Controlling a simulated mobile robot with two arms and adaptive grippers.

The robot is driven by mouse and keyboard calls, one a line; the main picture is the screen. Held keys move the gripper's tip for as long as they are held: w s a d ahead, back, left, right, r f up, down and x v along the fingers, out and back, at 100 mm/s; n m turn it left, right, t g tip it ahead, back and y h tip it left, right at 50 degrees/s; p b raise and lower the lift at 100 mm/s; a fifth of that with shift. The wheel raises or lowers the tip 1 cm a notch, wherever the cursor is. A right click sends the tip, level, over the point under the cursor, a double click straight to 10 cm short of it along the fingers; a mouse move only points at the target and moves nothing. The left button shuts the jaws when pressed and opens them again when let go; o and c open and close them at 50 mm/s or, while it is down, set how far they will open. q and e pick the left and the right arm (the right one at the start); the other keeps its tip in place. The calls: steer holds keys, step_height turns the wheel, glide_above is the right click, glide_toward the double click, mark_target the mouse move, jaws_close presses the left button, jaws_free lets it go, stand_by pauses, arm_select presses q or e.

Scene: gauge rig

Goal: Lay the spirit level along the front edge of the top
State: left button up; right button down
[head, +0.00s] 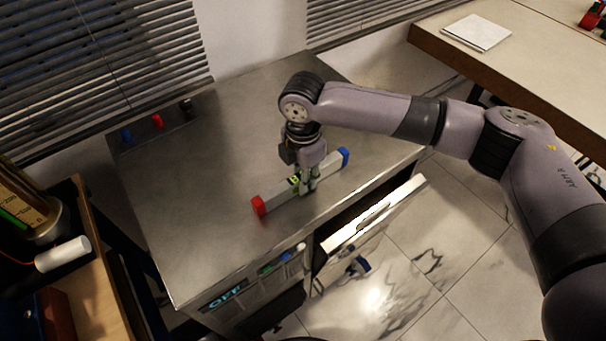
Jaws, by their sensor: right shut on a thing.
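The spirit level (275,197) is a long grey bar with a red end cap, a blue end cap and a yellow-green vial near its middle. It lies on or just above the grey metal top (205,240), set back a little from the front edge and roughly in line with it; I cannot tell if it touches. My right gripper (306,187) points down and is shut on the level near its middle, hiding part of it. My left gripper is not in view.
A drawer (375,215) stands open below the front edge at the right. Small blue, red and dark items (157,121) sit at the top's back left. A wooden desk with a white pad (477,32) is at the upper right. The top's left part is clear.

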steer(key=shift+f, duration=0.1)
steer(key=c, duration=1.4)
jaws_free()
steer(key=shift+c, duration=0.2)
step_height(320, 180, up, 12)
steer(key=b, duration=0.1)
